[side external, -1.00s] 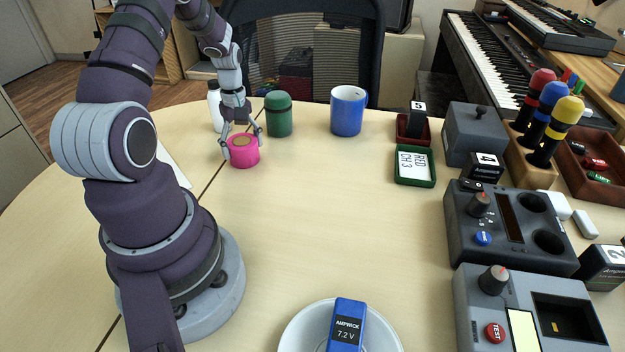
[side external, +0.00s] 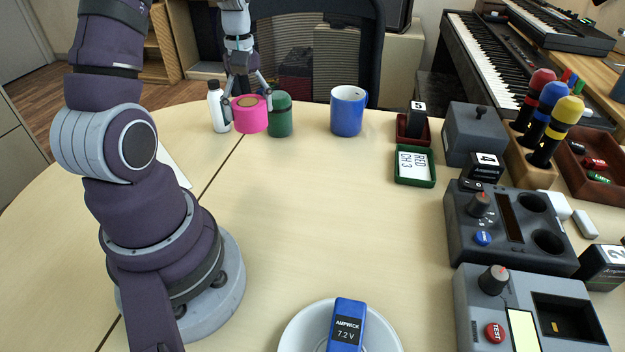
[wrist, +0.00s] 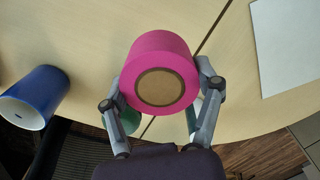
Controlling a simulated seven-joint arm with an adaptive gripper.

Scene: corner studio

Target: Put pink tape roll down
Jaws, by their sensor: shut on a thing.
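The pink tape roll (side external: 250,118) is held between the fingers of my gripper (side external: 248,98) near the far left part of the table. In the side external view it appears raised, in front of the gap between a white bottle and a green canister. The wrist view shows the pink tape roll (wrist: 158,72) with its brown core facing the camera. There my gripper (wrist: 160,92) has one finger on each side of it, shut on it. How high the roll is above the table is hard to tell.
A white bottle (side external: 217,108) stands just left of the roll and a green canister (side external: 280,116) just right. A blue mug (side external: 347,111) is further right. A chair (side external: 300,50) stands behind the table. The middle of the table (side external: 310,200) is clear.

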